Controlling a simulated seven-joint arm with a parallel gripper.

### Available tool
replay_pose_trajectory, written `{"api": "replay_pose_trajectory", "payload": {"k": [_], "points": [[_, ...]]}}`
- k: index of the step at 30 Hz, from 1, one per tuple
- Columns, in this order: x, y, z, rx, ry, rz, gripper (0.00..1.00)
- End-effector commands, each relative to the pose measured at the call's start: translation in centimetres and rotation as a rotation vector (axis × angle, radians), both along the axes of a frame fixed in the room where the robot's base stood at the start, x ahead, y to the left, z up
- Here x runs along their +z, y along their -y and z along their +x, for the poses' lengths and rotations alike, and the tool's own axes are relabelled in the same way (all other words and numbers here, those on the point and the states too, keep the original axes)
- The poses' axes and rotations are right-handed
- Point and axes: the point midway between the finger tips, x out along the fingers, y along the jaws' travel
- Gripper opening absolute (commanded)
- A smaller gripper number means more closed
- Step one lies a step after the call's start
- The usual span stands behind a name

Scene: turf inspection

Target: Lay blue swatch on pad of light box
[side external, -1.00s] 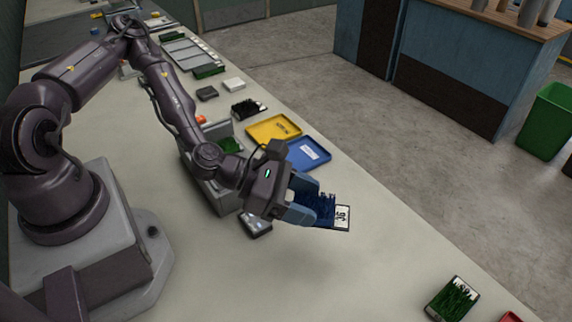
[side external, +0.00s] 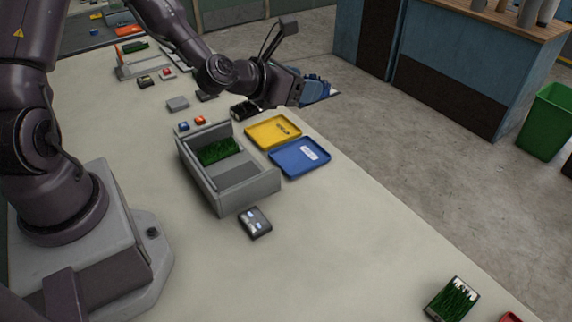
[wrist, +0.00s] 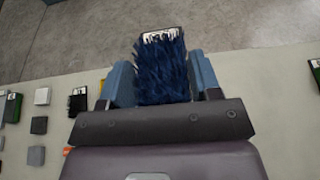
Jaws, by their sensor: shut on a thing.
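The blue swatch (wrist: 163,72) is a dark blue tuft of turf with a white label at its far end. My gripper (side external: 314,90) is shut on it, with one light blue finger on each side in the wrist view. In the side view my gripper holds it past the table's right edge, and the fingers mostly hide it. A grey open-topped box (side external: 250,190), which looks like the light box, stands mid-table, to the left of and nearer than my gripper. A green swatch (side external: 217,151) lies inside it beside a bare grey area.
A yellow tray (side external: 273,131) and a blue tray (side external: 300,157) lie right of the box. A small dark device (side external: 255,222) lies in front of it. Another green swatch (side external: 452,298) lies at the near right. The table's front middle is clear.

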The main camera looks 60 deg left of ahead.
Motion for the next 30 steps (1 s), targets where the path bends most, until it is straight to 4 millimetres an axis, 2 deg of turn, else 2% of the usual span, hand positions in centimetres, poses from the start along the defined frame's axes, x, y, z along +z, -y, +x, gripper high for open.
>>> {"api": "replay_pose_trajectory", "payload": {"k": [11,14,17,20,23,26,30], "points": [[0.1,0.1,0.0,-0.005,0.002,0.006,0.32],[-0.2,0.6,0.0,-0.015,0.0,0.001,0.32],[-1.3,1.7,-0.3,-0.035,-0.004,-0.002,0.32],[-3.2,3.7,-0.9,-0.097,-0.007,-0.004,0.32],[-5.5,7.0,-2.2,-0.24,-0.009,-0.006,0.32],[-7.7,10.9,-4.3,-0.429,-0.006,-0.007,0.32],[-10.2,16.3,-8.8,-0.735,-0.004,-0.007,0.32]]}}
